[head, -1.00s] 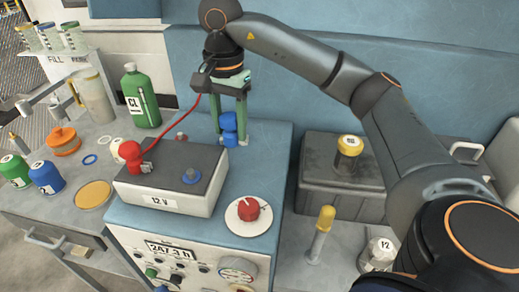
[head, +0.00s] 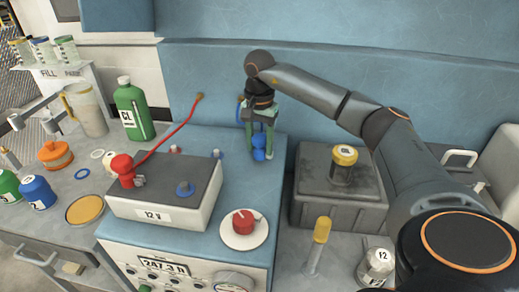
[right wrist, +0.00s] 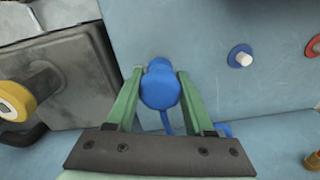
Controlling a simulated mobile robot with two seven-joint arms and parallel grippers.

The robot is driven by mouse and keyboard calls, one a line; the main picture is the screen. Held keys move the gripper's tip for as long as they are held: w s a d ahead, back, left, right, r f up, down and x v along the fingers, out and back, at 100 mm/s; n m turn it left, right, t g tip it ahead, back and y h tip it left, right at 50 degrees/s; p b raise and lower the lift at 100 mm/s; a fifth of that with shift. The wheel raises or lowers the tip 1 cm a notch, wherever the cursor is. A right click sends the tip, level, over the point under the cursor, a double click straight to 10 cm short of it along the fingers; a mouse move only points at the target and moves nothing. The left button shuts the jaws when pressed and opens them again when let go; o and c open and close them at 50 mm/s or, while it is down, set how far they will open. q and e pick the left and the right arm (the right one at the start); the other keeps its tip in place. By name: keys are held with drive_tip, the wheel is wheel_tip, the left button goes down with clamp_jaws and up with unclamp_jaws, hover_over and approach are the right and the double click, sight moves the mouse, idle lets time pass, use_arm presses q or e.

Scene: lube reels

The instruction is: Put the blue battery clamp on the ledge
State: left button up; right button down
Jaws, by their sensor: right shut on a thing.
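My right gripper (head: 260,150) is shut on the blue battery clamp (head: 259,142), over the back right part of the blue cabinet top (head: 225,215). In the right wrist view, the clamp (right wrist: 160,90) sits between the two green fingers, with a thin blue piece below it. I cannot tell whether the clamp touches the surface. The grey 12 V battery (head: 160,205) stands to the left. Its red clamp (head: 123,170) is on the left post, and its right post with a blue ring (head: 185,189) is bare. My left gripper is not in view.
Behind the battery are a small red-ringed peg (head: 174,149) and a blue-ringed peg (head: 217,153). A red cable (head: 180,128) runs to the back wall. A red knob (head: 243,222) is in front. A dark grey box (head: 325,205) stands right of the cabinet.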

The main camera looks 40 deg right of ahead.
sight(259, 137)
drive_tip(key=shift+f, duration=1)
drive_tip(key=shift+f, duration=0.2)
drive_tip(key=shift+c, duration=1.4)
unclamp_jaws()
wheel_tip(259, 137, up, 12)
drive_tip(key=shift+r+p, duration=0.25)
drive_tip(key=shift+p, duration=0.1)
